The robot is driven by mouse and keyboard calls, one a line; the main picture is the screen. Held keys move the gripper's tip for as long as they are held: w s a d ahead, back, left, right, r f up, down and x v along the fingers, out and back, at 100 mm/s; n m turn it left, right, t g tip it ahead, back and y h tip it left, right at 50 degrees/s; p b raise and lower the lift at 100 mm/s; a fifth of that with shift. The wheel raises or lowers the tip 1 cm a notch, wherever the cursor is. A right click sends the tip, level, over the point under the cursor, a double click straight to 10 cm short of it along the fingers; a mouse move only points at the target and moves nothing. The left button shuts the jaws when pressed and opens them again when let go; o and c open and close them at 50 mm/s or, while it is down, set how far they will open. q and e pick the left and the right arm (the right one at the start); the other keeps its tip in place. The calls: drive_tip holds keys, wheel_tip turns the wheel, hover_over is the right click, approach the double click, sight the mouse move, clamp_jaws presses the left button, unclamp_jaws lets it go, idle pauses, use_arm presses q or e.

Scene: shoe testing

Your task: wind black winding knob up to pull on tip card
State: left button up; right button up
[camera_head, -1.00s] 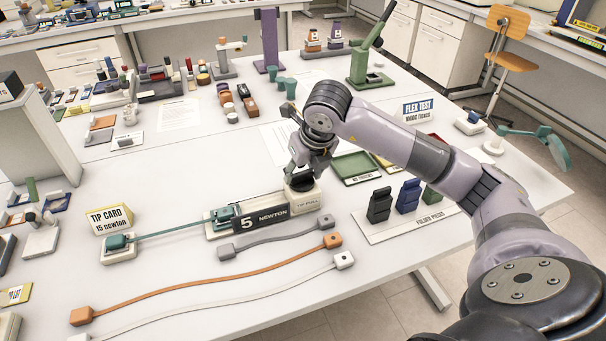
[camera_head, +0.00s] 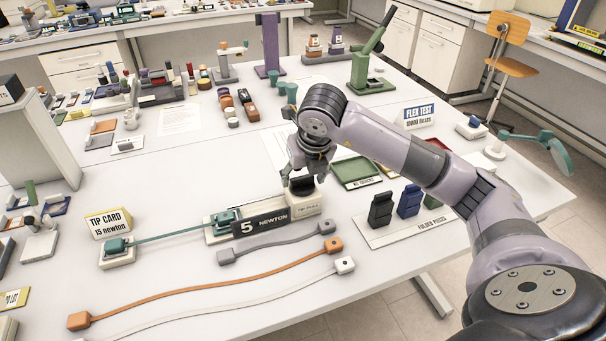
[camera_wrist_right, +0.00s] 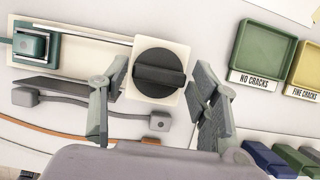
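The black winding knob (camera_head: 301,187) is a round disc with a raised ridge on the right end of the cream tip pull base (camera_head: 306,205). In the right wrist view the knob (camera_wrist_right: 158,73) shows its ridge lying nearly level. My right gripper (camera_head: 304,172) is open just above the knob. In the wrist view its fingers (camera_wrist_right: 158,95) stand apart on either side of the knob, with gaps. A green strap runs from the base's green clamp (camera_head: 224,219) to a green block (camera_head: 117,246) by the yellow tip card sign (camera_head: 108,222). My left gripper is out of view.
A "5 Newton" plate (camera_head: 262,222) stands along the base. Grey, orange (camera_head: 215,292) and white straps lie in front. A green tray (camera_head: 356,171) and the folder pieces (camera_head: 409,200) are to the right. Clear table lies left of the gripper.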

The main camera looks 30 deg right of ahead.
drive_tip(key=shift+o, duration=0.8)
drive_tip(key=v, duration=1.2)
